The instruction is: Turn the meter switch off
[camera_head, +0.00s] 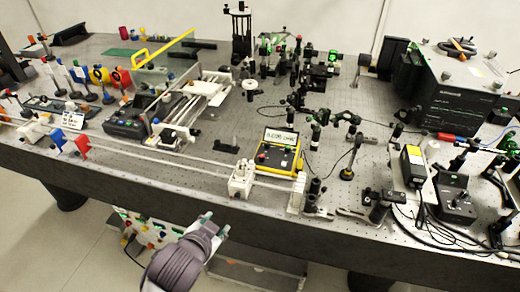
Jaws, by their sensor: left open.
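The meter (292,160) is a yellow box with a dark face and a lit display, standing near the front of the bench, right of centre. A small red knob or button shows on its face. Which part is its switch, and how it is set, is too small to tell. My left gripper (215,225) is open and empty. It is in front of the bench, below and left of the meter in the picture, and apart from it. My right gripper is not in view.
A white block mount (241,180) with a rail stands at the bench's front edge, left of the meter. Posts and optics stand to its right. A black box (455,92) stands at the back right. Some bare bench top (215,130) lies left of the meter.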

